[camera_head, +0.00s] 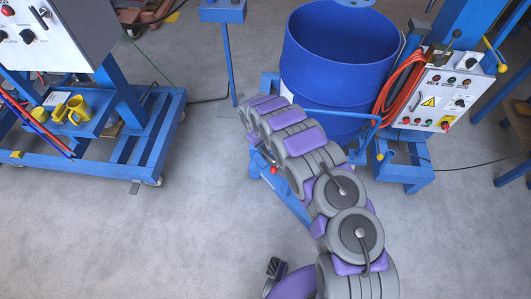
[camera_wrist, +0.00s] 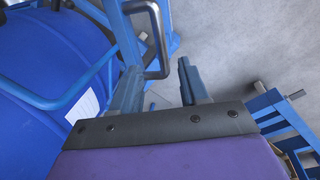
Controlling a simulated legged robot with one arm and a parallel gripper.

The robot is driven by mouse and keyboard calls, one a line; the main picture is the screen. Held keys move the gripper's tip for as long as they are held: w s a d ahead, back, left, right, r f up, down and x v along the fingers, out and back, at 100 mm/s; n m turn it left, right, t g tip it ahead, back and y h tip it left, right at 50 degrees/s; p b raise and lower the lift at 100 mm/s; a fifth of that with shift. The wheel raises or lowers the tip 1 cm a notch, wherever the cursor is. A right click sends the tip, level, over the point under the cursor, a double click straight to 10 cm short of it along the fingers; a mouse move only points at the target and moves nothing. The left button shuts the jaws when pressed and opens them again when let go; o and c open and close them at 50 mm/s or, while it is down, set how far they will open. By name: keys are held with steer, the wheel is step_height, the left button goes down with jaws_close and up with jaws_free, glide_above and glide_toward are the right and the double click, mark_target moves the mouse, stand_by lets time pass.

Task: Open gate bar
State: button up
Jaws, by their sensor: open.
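The blue gate bar (camera_head: 345,113) runs as a thin tube across the front of the large blue drum (camera_head: 340,75). In the wrist view a curved blue tube (camera_wrist: 30,98) passes in front of the drum (camera_wrist: 40,140). A grey-blue U-shaped handle (camera_wrist: 165,55) stands at the top middle, close to my fingertips. My gripper (camera_wrist: 160,75) is open, its two dark fingers apart. The handle's lower end lies near the gap, by the left finger; I cannot tell whether they touch. In the head view my arm hides the gripper's fingers and part of the bar.
A control panel (camera_head: 440,95) with orange cable coils stands right of the drum. A blue framework (camera_wrist: 275,105) is at the right in the wrist view. The grey floor (camera_head: 180,230) is clear at front left.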

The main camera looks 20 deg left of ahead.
mark_target(266, 153)
steer(key=f, duration=0.2)
steer(key=f+b, duration=0.1)
steer(key=f, duration=0.2)
steer(key=w+f, duration=0.1)
steer(key=f, duration=0.2)
steer(key=shift+w+d+b, duration=0.1)
steer(key=shift+d+b, duration=0.2)
steer(key=shift+d, duration=0.1)
jaws_close()
